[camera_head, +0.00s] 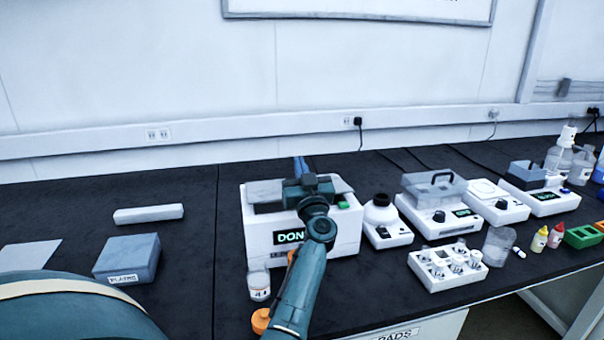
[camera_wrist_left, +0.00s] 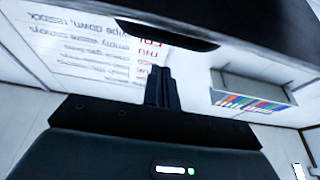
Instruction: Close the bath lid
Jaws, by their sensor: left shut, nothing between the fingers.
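A white bath box (camera_head: 258,232) with a green-lit display stands on the dark bench in the middle of the head view. A grey lid panel (camera_head: 264,192) shows at its top, on both sides of my wrist; its angle is hard to tell because my arm covers its middle. My left gripper (camera_head: 301,167) is over the back of the box and points toward the wall. In the left wrist view its fingers (camera_wrist_left: 162,72) are together with nothing between them. Whether they touch the lid cannot be told. My right gripper is not in view.
A grey-blue box (camera_head: 127,258) lies left, with free bench between.

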